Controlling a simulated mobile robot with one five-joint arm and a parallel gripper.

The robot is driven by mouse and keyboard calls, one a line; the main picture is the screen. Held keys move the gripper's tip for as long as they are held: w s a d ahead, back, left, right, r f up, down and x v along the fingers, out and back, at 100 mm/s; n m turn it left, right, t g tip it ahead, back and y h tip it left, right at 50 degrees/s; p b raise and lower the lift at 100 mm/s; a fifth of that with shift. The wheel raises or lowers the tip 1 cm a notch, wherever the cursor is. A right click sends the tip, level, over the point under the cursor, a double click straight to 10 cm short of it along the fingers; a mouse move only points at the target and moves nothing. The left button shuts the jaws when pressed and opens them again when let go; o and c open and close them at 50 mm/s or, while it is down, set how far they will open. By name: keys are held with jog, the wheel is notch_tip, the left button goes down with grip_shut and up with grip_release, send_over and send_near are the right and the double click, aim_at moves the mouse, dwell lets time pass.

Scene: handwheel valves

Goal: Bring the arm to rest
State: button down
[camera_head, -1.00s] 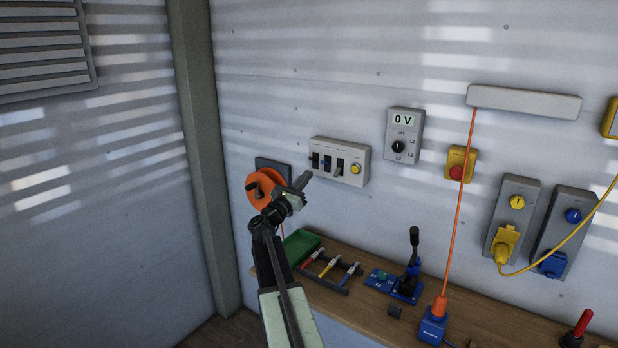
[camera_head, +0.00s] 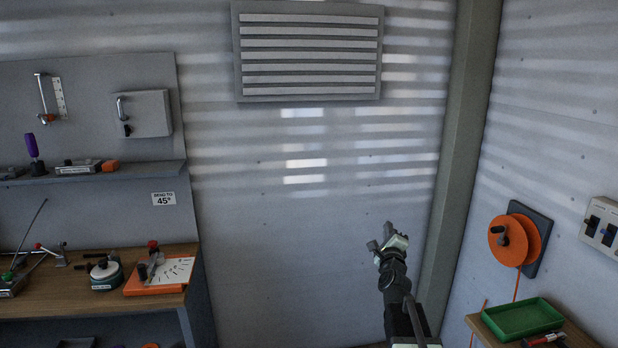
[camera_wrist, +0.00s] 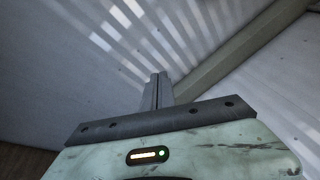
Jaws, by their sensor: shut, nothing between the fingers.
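My gripper (camera_head: 381,238) is raised in front of the bare wall, left of the grey corner post, in the head view. My arm reaches up to it from the bottom of the picture. In the wrist view the two fingers of my gripper (camera_wrist: 158,90) lie together with nothing between them. Only wall, post and some dark floor show beyond them. My gripper touches nothing that I can see.
An orange reel (camera_head: 515,240) on the right wall and a green tray (camera_head: 523,318) on a bench are to the right. A workbench (camera_head: 60,295) with tools and a shelf (camera_head: 95,174) stand at the left. The wall between, under the vent (camera_head: 308,52), is clear.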

jog(key=s+a+f+n+g+y, duration=0.3)
jog(key=s+a+f+n+g, duration=0.1)
jog(key=a+f+n, duration=0.35)
jog(key=s+a+f+n+g+y, duration=0.35)
jog(key=s+a+f+n, duration=0.2)
jog(key=a+f, duration=0.2)
jog(key=s+d+f+n+g+h, duration=0.1)
jog(key=s+f+n+g, duration=0.4)
jog(key=s, duration=0.5)
jog(key=s+d+f+n+g+h, duration=0.2)
jog(key=s+f+n+g, duration=0.4)
jog(key=s, duration=0.5)
jog(key=shift+s+d+n, duration=0.25)
jog(key=shift+d+n, duration=0.6)
jog(key=shift+n, duration=0.05)
jog(key=c, duration=1.4)
grip_release()
jog(key=shift+f+g, duration=0.1)
jog(key=shift+g, duration=0.15)
jog(key=shift+a, duration=0.1)
